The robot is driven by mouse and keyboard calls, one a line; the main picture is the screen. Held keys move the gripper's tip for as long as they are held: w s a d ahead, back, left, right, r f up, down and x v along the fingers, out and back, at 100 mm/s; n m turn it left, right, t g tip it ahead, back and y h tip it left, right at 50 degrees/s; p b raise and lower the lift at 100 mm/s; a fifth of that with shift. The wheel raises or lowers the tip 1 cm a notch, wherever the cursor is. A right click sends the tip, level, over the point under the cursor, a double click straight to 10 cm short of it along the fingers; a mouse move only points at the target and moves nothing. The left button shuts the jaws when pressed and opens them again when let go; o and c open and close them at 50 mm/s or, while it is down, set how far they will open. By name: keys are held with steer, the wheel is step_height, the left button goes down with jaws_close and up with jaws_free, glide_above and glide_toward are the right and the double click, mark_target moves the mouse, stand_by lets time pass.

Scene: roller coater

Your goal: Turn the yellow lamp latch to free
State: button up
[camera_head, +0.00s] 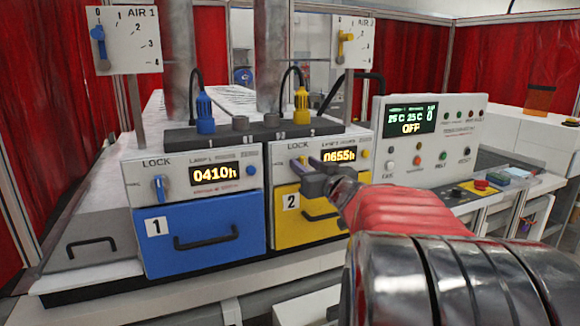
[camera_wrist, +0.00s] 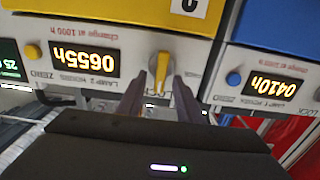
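The yellow lamp latch (camera_wrist: 161,68) is a small knob on the white panel of the lamp 2 unit, left of the display reading 0655h in the head view. In the upside-down wrist view its handle looks nearly upright, tilted slightly. My gripper (camera_wrist: 159,84) is open, with one finger on each side of the latch and narrow gaps showing; I cannot tell if either finger touches it. In the head view my gripper (camera_head: 308,168) is in front of the latch and hides most of it.
The yellow drawer (camera_head: 290,232) marked 2 is shut below the latch. The blue drawer (camera_head: 180,262) and blue latch (camera_head: 160,188) are on the left. Yellow and blue plugs stand above the panels. A control box (camera_head: 395,165) stands at the right.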

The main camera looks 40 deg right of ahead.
steer(key=shift+c, duration=0.4)
jaws_close()
steer(key=shift+a, duration=0.1)
steer(key=shift+n, duration=0.5)
steer(key=n, duration=0.5)
steer(key=a+f+n, duration=0.1)
steer(key=n, duration=0.5)
steer(key=f+n, duration=0.1)
steer(key=n, duration=0.4)
steer(key=shift+w+a+n, duration=0.15)
steer(key=shift+w+n, duration=0.05)
steer(key=shift+n, duration=0.2)
